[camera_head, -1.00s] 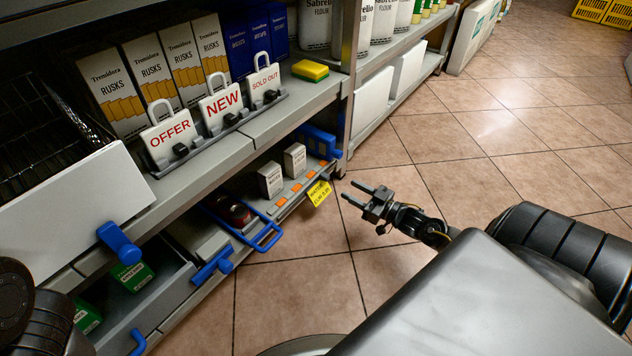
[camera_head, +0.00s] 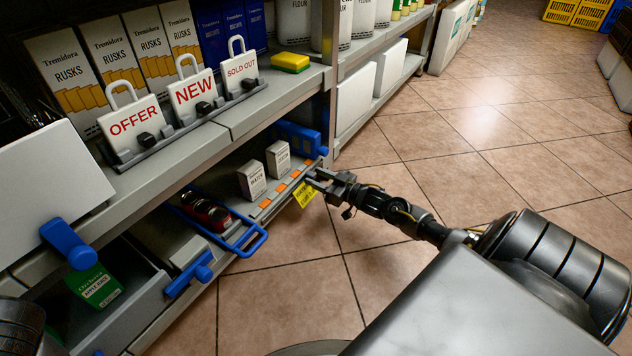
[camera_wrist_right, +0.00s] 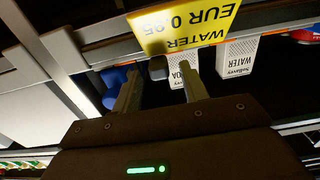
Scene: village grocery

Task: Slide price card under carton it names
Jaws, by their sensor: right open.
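A yellow price card (camera_head: 305,194) is at the lower shelf's front edge; in the right wrist view the card (camera_wrist_right: 188,22) reads WATER, EUR 0.95, upside down. Two small white cartons stand on that shelf. The left carton (camera_head: 252,180) reads WATER, and it also shows in the right wrist view (camera_wrist_right: 238,57). The other carton (camera_head: 278,159) is partly behind a finger in the wrist view and its label is not fully legible. My right gripper (camera_head: 311,180) is open at the card, a dark knob (camera_wrist_right: 157,67) between its fingertips. My left gripper is not in view.
A blue wire handle (camera_head: 250,240) and red cans (camera_head: 210,215) are left of the cartons. Blue fittings (camera_head: 300,138) sit right of them. The upper shelf (camera_head: 240,115) overhangs, carrying OFFER, NEW and SOLD OUT signs. The floor to the right is clear.

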